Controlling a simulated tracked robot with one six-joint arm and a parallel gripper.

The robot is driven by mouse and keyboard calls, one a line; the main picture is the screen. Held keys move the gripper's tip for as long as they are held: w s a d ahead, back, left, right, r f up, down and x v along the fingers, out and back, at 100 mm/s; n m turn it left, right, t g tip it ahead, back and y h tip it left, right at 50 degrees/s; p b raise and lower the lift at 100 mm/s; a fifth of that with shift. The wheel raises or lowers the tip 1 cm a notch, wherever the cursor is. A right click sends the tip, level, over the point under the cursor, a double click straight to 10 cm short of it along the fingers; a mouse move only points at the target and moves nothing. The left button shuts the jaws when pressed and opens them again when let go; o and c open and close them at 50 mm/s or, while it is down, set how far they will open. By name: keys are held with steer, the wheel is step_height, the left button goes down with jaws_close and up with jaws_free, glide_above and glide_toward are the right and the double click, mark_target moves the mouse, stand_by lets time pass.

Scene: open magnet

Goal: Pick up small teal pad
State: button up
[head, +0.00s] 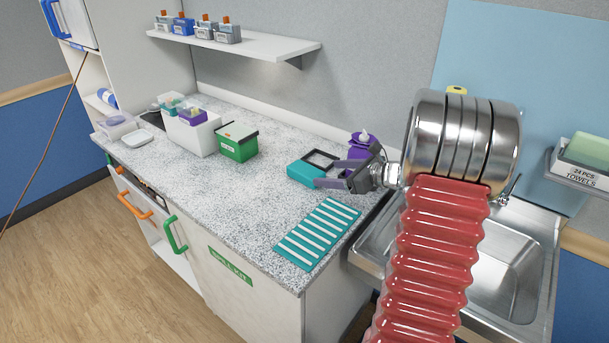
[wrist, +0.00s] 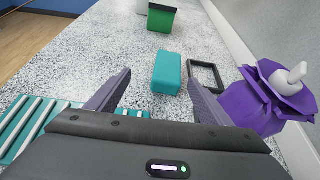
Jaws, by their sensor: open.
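The small teal pad (head: 306,174) is a teal block lying on the speckled counter (head: 255,203). In the wrist view the pad (wrist: 168,72) lies ahead of my gripper, in line with the gap between the fingers, its near end close to the right fingertip. My gripper (head: 334,173) is open and empty, low over the counter. It also shows in the wrist view (wrist: 158,83) with two purple-grey fingers spread apart. In the head view a finger reaches to the pad's right side; I cannot tell whether it touches.
A dark square frame (wrist: 205,76) lies just right of the pad. A purple bag with a white top (wrist: 268,98) stands further right. A teal striped mat (head: 319,234) lies nearer the counter's front edge. A green box (head: 237,142) stands beyond; the sink (head: 510,265) is at right.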

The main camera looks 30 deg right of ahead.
mark_target(307, 169)
steer(key=shift+s+d+f+m+t, duration=0.15)
steer(key=shift+d+m, duration=0.1)
steer(key=shift+d, duration=0.25)
steer(key=shift+w+d+f+m+t, duration=0.15)
steer(key=shift+d+m, duration=0.1)
steer(key=shift+d, duration=0.2)
steer(key=shift+s, duration=0.1)
steer(key=shift+a, duration=0.1)
steer(key=x, duration=0.8)
steer(key=shift+w+f, duration=0.2)
steer(key=shift+w, duration=0.1)
steer(key=shift+x, duration=2.6)
steer(key=shift+c, duration=0.5)
steer(key=c, duration=1)
